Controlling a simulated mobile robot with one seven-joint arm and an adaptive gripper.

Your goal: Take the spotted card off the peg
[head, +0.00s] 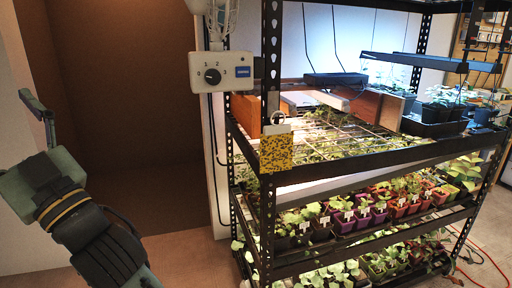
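The spotted card (276,153) is yellow with dark specks and a white top strip. It hangs upright at the front left corner post of the black rack. A small round peg or ring (278,118) shows at its top; how the two join is too small to tell. My gripper (36,104) is at the far left, in front of the pale wall and well apart from the card. It is seen from the side, so the gap between its fingers is not clear. Nothing is visibly held in it.
A white control box (221,72) with a dial is fixed above and left of the card. The black rack (380,155) holds several seedling pots on its shelves. A brown doorway recess (130,110) lies between my gripper and the rack. Red cables (478,262) lie at right.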

